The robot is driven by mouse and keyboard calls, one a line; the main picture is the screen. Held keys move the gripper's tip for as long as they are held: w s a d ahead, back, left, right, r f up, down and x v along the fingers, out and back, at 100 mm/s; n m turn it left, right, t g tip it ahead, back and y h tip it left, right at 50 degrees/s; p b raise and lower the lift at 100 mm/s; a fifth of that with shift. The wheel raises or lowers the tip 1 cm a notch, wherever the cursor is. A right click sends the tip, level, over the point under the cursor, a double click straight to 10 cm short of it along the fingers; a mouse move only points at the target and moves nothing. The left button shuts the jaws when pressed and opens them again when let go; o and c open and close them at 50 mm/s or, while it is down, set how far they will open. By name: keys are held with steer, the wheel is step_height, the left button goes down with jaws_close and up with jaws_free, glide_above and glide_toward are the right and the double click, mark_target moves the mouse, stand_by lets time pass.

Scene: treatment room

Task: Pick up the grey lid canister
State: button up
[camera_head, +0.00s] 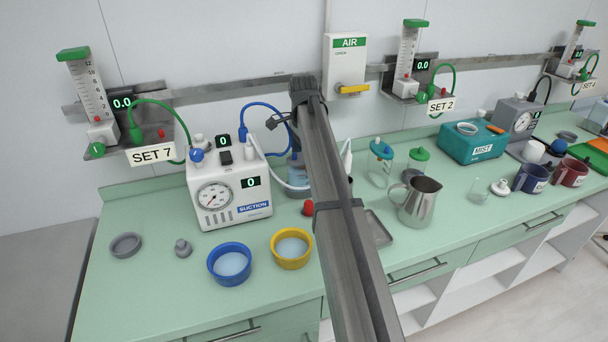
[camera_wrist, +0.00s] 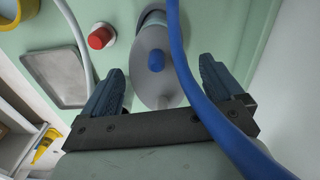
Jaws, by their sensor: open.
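The grey lid canister (camera_head: 297,180) stands on the green counter just right of the suction unit, partly hidden behind my arm in the head view. In the wrist view I look down on its round grey lid (camera_wrist: 150,42) with a blue knob on top. My gripper (camera_wrist: 162,68) is open, with one finger to each side of the lid and nothing held. The height gap between fingers and lid is hard to judge. In the head view my fingers are mostly hidden by the arm.
A red cap (camera_wrist: 101,36) and metal tray (camera_wrist: 55,80) lie to the left. The suction unit (camera_head: 229,190), canisters with teal (camera_head: 381,149) and green lids (camera_head: 419,154), and a steel jug (camera_head: 420,203) stand nearby.

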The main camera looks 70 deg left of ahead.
step_height(320, 180, down, 3)
steer(key=shift+f, duration=0.2)
steer(key=shift+c, duration=0.2)
steer(key=c, duration=1.2)
steer(key=shift+o, duration=0.2)
steer(key=shift+r, duration=0.1)
